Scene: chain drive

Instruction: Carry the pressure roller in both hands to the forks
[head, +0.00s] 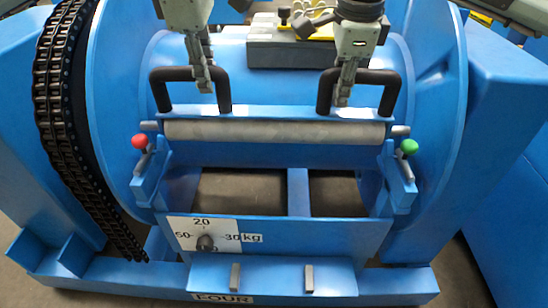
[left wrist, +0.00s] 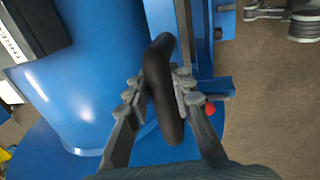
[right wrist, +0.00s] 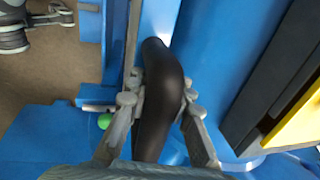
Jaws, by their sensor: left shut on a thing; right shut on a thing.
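The pressure roller (head: 270,132) is a long grey cylinder under a blue bar with two black handles. It lies level across the front of the blue drum. My left gripper (head: 205,85) is shut on the left handle (head: 160,88), also seen in the left wrist view (left wrist: 160,85). My right gripper (head: 344,95) is shut on the right handle (head: 388,92), also seen in the right wrist view (right wrist: 160,90). The blue forks stand below the roller's ends, left fork (head: 150,180) by a red knob (head: 139,141), right fork (head: 400,188) by a green knob (head: 409,146). I cannot tell whether the ends touch them.
A dial plate (head: 202,233) marked in kg is on the front panel below. A black chain (head: 62,120) runs over the wheel at the left. A grey case (head: 290,50) with yellow on it stands behind the roller, between my arms.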

